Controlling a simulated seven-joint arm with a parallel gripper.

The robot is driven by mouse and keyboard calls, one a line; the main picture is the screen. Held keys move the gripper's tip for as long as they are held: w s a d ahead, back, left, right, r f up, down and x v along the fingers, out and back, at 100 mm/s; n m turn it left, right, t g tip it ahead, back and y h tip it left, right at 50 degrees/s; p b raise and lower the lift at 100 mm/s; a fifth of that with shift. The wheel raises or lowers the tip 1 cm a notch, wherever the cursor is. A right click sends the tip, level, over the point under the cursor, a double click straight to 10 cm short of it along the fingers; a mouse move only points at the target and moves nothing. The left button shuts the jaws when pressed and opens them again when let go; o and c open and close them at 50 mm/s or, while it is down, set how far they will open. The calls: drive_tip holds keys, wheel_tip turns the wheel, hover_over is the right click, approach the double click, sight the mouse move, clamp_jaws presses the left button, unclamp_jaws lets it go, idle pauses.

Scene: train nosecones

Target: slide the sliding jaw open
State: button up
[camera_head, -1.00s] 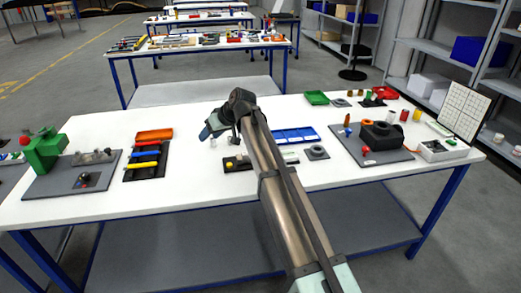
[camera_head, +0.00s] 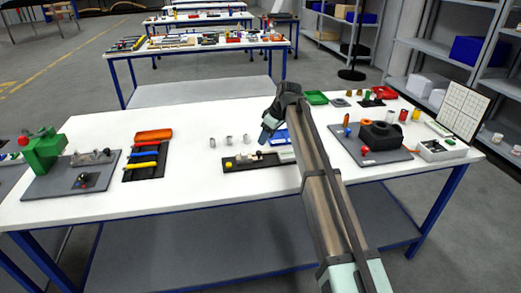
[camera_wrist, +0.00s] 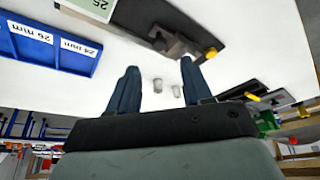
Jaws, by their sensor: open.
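The jaw fixture is a dark base plate (camera_head: 258,164) with a grey block and a yellow knob (camera_head: 229,165) at its left end, lying near the middle of the white table. It also shows upside down at the top of the wrist view, with the grey jaw block (camera_wrist: 172,41) and the yellow knob (camera_wrist: 211,53). I cannot tell how wide its jaw gap is. My gripper (camera_head: 268,132) is above the table, behind the fixture in the head view. In the wrist view its two blue fingers (camera_wrist: 159,66) are apart with nothing between them, away from the fixture.
Small grey cylinders (camera_head: 229,140) stand behind the fixture. A blue labelled tray (camera_wrist: 50,42) is beside my gripper, partly hidden by the arm in the head view. A tool rack (camera_head: 148,155) is at left, and a grey plate with a black block (camera_head: 380,135) at right.

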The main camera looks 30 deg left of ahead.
sight(259, 152)
drive_tip(key=x, duration=0.8)
clamp_jaws()
idle(0.4)
